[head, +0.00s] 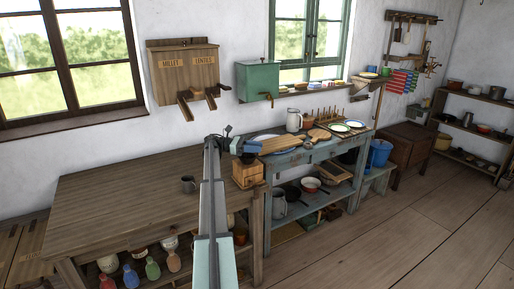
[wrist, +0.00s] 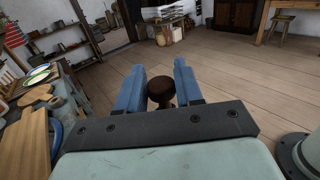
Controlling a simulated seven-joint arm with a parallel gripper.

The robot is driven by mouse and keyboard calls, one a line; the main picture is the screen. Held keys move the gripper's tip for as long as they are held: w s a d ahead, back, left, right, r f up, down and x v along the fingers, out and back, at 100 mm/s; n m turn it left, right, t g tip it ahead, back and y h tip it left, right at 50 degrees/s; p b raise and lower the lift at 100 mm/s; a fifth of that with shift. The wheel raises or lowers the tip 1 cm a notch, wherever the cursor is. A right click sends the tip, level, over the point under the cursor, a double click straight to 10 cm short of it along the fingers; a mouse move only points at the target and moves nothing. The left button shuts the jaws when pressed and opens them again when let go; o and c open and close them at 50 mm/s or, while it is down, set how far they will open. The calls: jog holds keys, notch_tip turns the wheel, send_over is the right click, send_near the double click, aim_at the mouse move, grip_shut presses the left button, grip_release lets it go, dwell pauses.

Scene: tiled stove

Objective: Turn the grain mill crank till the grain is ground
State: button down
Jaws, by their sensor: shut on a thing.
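The grain mill (head: 247,173) is a small wooden box on the right end of the brown wooden table. My arm reaches across the table to it, and my gripper (head: 236,143) is at the mill's top. In the wrist view my gripper (wrist: 160,88) has its two blue fingers on either side of a dark brown round knob (wrist: 161,92), the crank's handle, and is shut on it. The rest of the crank is hidden behind my gripper. Grain inside the mill cannot be seen.
A blue table (head: 300,155) with boards, plates and a white jug (head: 294,120) adjoins at the right. A wooden millet and lentils dispenser (head: 183,72) hangs above. Much floor (head: 400,220) is clear.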

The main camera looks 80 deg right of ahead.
jog(key=shift+w+a+m+y, duration=0.15)
jog(key=shift+m+y, duration=0.25)
jog(key=shift+y, duration=0.2)
jog(key=c, duration=0.9)
grip_release()
jog(key=shift+o, duration=0.2)
jog(key=shift+r, duration=0.1)
notch_tip(320, 180, up, 10)
jog(key=shift+f, duration=0.1)
